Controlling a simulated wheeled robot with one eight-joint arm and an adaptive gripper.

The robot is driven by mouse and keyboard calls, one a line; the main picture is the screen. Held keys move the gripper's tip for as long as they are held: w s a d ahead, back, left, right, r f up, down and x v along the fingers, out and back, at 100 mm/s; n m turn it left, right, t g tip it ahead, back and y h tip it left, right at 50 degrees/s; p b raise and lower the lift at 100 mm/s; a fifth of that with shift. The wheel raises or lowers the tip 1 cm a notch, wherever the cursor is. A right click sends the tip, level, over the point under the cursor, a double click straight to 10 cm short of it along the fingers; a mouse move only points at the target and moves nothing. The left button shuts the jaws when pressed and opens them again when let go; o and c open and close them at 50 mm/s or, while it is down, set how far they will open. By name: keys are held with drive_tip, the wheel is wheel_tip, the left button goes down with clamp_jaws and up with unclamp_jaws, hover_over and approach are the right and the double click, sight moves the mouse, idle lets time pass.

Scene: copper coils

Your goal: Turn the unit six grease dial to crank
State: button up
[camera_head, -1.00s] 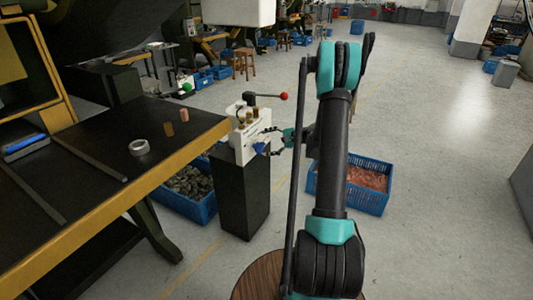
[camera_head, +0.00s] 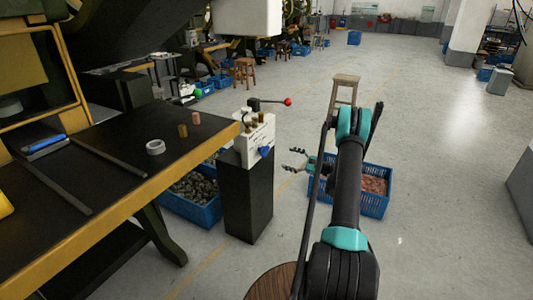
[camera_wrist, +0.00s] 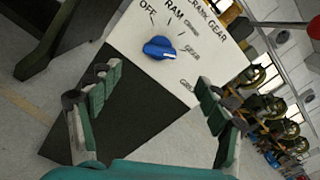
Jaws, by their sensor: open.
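The grease dial is a blue knob (camera_head: 265,152) on the front of a white box (camera_head: 258,135) that stands on a black pedestal (camera_head: 248,195). In the wrist view the blue knob (camera_wrist: 158,48) sits on the white panel, with OFF, RAM and fainter marks around it, and CRANK GEAR lettering near the top edge. I cannot tell which mark the knob points to. My gripper (camera_head: 297,160) is open and empty, to the right of the dial and apart from it. In the wrist view its fingers (camera_wrist: 157,95) are spread below the knob.
A lever with a red ball (camera_head: 287,102) sticks out from the box's top. A dark table (camera_head: 110,185) with a yellow edge stands at the left. Blue crates stand on the floor beside the pedestal and behind my arm (camera_head: 375,205). A stool (camera_head: 346,82) stands beyond.

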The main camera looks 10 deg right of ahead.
sight(266, 151)
drive_tip(key=x, duration=1.3)
drive_tip(key=shift+w+a, duration=0.25)
drive_tip(key=shift+a, duration=0.05)
drive_tip(key=shift+c, duration=0.3)
drive_tip(key=c, duration=1.1)
drive_tip(key=shift+n, duration=0.4)
drive_tip(key=n, duration=0.3)
drive_tip(key=shift+s+n, duration=0.1)
drive_tip(key=shift+n, duration=0.2)
drive_tip(key=shift+f+n, duration=0.1)
drive_tip(key=shift+n, duration=1.6)
